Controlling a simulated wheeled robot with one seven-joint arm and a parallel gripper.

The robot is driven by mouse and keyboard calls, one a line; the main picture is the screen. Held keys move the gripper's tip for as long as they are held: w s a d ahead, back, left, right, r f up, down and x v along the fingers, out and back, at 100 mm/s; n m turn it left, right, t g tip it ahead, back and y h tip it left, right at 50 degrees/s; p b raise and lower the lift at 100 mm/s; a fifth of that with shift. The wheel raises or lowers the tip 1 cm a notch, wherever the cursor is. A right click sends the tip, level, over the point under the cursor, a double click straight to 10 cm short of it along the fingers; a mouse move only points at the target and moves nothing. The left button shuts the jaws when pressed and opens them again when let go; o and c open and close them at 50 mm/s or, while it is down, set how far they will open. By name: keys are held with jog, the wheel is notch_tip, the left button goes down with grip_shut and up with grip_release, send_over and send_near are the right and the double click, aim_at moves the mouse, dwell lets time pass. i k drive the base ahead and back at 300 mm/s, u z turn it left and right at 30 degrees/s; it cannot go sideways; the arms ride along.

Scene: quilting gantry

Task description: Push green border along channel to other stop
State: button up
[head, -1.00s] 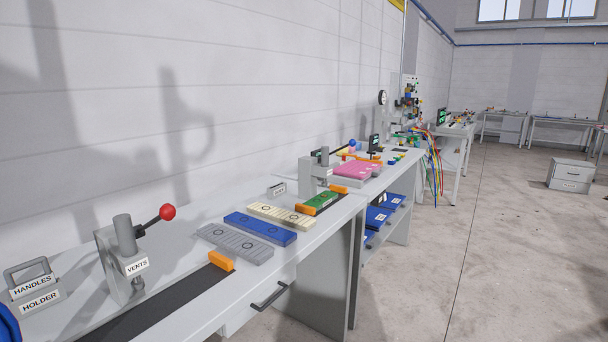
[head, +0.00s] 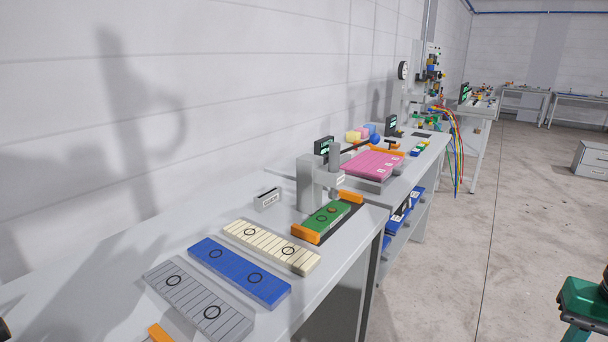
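The green border (head: 326,218) is a flat green strip with ring marks. It lies in a short dark channel (head: 348,219) on the bench, at the middle of the head view. An orange stop (head: 306,233) stands at the channel's near end and another orange stop (head: 351,197) at its far end. The border's near end is close to the near stop; I cannot tell whether they touch. A grey press-like block (head: 310,183) stands just behind the channel. My gripper is not in view.
Cream (head: 272,247), blue (head: 238,271) and grey (head: 198,299) strips lie on the bench nearer me. A pink stack (head: 373,163) sits beyond the channel. A dark green object (head: 583,302) shows at the lower right edge. The floor right of the benches looks largely clear.

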aim_at(324, 219)
jog(key=u, duration=0.05)
jog(key=i, duration=0.95)
jog(key=u, duration=0.1)
